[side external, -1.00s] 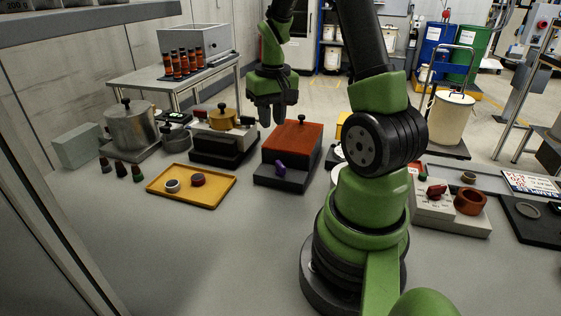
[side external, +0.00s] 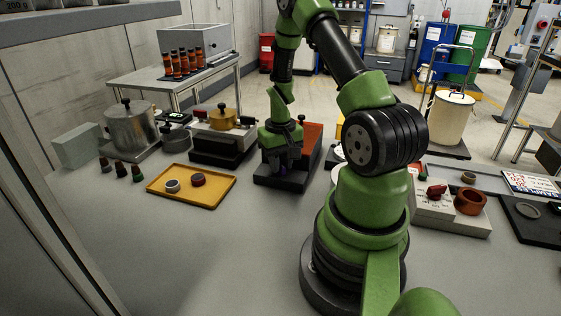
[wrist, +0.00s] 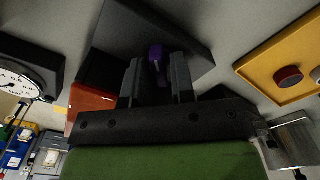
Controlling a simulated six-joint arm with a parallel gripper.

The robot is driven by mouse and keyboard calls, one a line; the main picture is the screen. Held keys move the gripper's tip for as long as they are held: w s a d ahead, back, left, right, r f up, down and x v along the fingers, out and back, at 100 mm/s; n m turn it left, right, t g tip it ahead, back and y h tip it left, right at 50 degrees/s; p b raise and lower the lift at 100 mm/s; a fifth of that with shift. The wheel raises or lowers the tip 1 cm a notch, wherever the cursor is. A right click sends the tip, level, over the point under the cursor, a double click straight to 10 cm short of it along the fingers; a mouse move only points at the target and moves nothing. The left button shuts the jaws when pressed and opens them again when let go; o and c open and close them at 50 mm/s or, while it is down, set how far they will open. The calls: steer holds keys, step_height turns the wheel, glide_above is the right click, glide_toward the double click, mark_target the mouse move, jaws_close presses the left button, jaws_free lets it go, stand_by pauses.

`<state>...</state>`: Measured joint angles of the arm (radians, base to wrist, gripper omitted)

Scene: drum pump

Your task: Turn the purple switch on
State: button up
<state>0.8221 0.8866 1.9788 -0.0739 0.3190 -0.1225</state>
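The purple switch (wrist: 156,54) is a small upright knob on the dark front part of a box with a red-brown top (side external: 311,137). In the wrist view it sits between my two fingertips, with a narrow gap showing on each side. My gripper (wrist: 155,72) is open around the switch and does not appear to grip it. In the side view my gripper (side external: 282,166) points down over the dark base (side external: 290,184) and hides most of the switch.
A yellow tray (side external: 208,202) with two small round parts lies to the left. A device with a brass-coloured pot (side external: 222,117) stands behind it, beside a steel pot (side external: 130,125). The table in front of the box is clear.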

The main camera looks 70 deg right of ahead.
jaws_close()
steer(key=shift+m, duration=0.3)
steer(key=m, duration=0.3)
steer(key=shift+m, duration=0.3)
steer(key=m, duration=0.3)
steer(key=shift+m, duration=0.3)
steer(key=m, duration=0.5)
steer(key=shift+m, duration=2.5)
